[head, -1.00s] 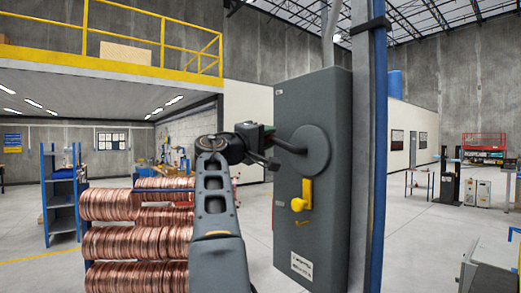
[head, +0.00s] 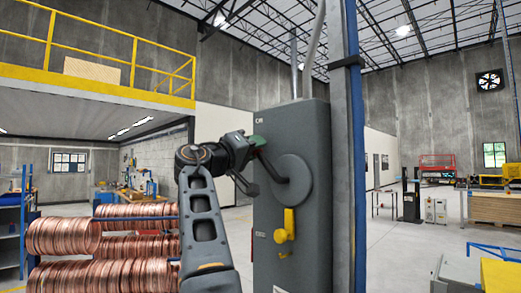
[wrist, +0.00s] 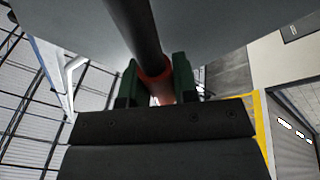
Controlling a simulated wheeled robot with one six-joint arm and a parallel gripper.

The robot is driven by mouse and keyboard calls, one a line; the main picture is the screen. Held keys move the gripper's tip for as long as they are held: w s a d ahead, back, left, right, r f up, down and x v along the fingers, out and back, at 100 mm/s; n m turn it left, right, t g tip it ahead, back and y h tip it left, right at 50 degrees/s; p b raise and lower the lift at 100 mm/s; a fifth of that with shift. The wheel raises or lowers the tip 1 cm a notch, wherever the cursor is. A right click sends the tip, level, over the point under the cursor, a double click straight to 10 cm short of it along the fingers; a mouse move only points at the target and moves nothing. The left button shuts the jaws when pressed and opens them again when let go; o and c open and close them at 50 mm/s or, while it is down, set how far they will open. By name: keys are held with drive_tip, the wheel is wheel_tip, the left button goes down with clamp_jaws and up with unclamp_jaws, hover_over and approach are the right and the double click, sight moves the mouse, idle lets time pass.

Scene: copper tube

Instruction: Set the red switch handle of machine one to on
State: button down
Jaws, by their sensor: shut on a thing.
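The machine's switch box (head: 265,235) is a tall dark grey cabinet in the middle of the head view. A round grey disc (head: 297,182) on its front carries a dark lever (head: 270,168), which slants up and left from the disc. My gripper (head: 257,142) is at the lever's outer end. In the wrist view, the green fingers of my gripper (wrist: 155,75) are on both sides of the red handle (wrist: 160,90) and shut on it. A dark rod (wrist: 135,30) runs on from the red part. In the head view the gripper hides the red part.
A grey post with a blue edge (head: 341,150) stands right behind the box. Stacked copper coils (head: 65,237) lie at the lower left.

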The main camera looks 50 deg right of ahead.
drive_tip(key=shift+s, duration=0.1)
drive_tip(key=c, duration=0.9)
unclamp_jaws()
drive_tip(key=b+v, duration=0.4)
drive_tip(key=v, duration=1)
drive_tip(key=shift+r+b, duration=0.1)
drive_tip(key=shift+b, duration=0.2)
